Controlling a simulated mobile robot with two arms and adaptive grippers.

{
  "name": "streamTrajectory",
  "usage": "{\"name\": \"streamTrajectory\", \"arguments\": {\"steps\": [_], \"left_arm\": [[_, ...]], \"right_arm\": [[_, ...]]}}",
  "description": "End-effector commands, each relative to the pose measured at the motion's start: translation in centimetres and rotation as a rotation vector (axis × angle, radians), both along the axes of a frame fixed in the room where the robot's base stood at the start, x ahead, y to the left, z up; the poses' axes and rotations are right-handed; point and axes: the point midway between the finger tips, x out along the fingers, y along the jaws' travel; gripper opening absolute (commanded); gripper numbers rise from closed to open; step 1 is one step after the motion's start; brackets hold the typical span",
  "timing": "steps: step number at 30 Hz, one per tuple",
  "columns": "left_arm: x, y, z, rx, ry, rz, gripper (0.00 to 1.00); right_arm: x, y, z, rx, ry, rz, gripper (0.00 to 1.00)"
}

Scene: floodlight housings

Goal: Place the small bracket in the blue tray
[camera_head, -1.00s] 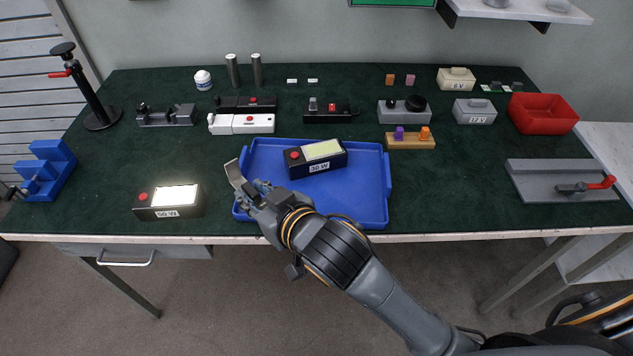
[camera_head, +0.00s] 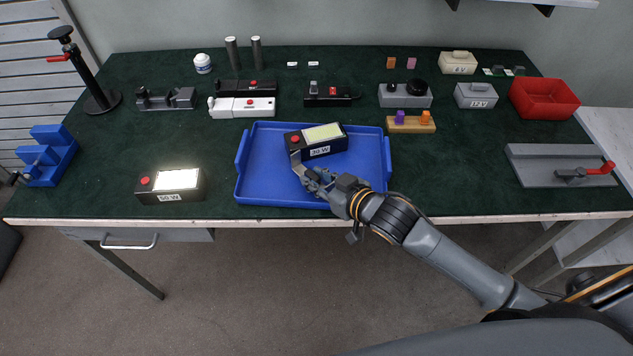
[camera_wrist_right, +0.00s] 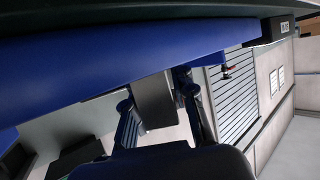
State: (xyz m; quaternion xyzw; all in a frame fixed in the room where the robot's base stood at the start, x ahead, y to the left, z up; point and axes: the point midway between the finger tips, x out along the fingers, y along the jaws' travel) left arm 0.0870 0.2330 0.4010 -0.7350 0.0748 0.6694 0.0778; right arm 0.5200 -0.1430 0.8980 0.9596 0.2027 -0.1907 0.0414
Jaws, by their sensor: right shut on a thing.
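The small bracket (camera_head: 296,161) is a grey metal piece at the tip of my right gripper (camera_head: 308,175). The gripper is shut on it and holds it over the blue tray (camera_head: 259,168), close to the front of the 30 W floodlight. I cannot tell whether it touches the tray floor. In the right wrist view the bracket (camera_wrist_right: 155,100) shows between the fingers, with the blue tray (camera_wrist_right: 130,50) filling the upper left. The tray lies at the front middle of the table. My left gripper is not in view.
A black 30 W floodlight (camera_head: 318,142) sits in the tray's back part; the tray's left part is bare. A lit 50 W floodlight (camera_head: 170,184) stands left of the tray. A wooden block with coloured pegs (camera_head: 411,127) is behind right, a grey plate with red handle (camera_head: 540,165) farther right.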

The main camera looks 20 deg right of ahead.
Motion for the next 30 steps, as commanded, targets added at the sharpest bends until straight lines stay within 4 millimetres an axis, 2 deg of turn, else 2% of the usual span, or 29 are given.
{"name": "streamTrajectory", "arguments": {"steps": [4, 15, 16, 17, 28, 30], "left_arm": [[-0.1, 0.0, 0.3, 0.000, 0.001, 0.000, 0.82], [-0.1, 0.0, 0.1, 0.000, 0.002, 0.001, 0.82], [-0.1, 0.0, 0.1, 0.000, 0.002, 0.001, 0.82], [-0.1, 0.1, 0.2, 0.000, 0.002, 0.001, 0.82], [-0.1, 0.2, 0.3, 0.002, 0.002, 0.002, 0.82], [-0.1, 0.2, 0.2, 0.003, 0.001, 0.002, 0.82]], "right_arm": [[0.0, 0.1, -1.5, 0.002, 0.000, 0.000, 0.00], [0.0, 0.1, -1.9, 0.002, 0.000, 0.001, 0.00], [-0.1, 0.1, -1.9, 0.002, 0.000, 0.001, 0.30], [-0.1, 0.1, -1.9, 0.001, -0.001, 0.001, 0.35], [0.0, 0.1, -1.5, 0.001, -0.001, 0.001, 0.35], [-0.7, -0.2, -1.4, 0.001, 0.001, 0.001, 0.35]]}}
